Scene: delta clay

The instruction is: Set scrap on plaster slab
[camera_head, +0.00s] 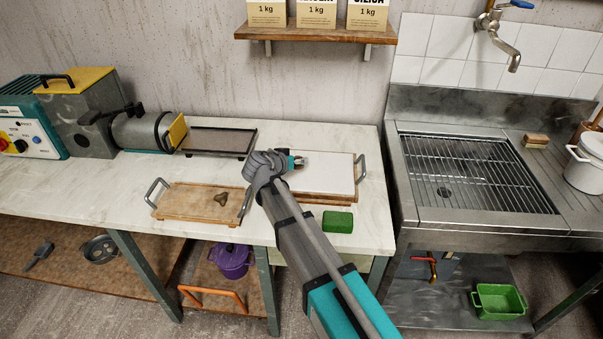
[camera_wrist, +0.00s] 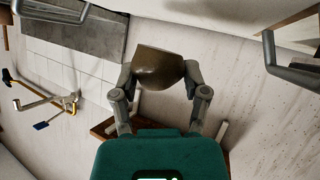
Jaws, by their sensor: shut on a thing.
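A brown scrap (camera_wrist: 157,68) is held between the two fingers of my gripper (camera_wrist: 160,82) in the wrist view. In the head view my gripper (camera_head: 298,161) is over the left part of the white plaster slab (camera_head: 330,172), and the held scrap cannot be made out there. The slab lies on a wooden board with metal handles on the bench. I cannot tell how high the gripper is above it. Another small brown scrap (camera_head: 221,199) lies on a wooden tray (camera_head: 180,203) to the left.
A green block (camera_head: 338,222) lies in front of the slab. A dark-framed tray (camera_head: 218,142) and an extruder-like machine (camera_head: 137,130) stand to the left. A sink with a grate (camera_head: 475,175) is to the right. A shelf with bags (camera_head: 315,34) hangs above.

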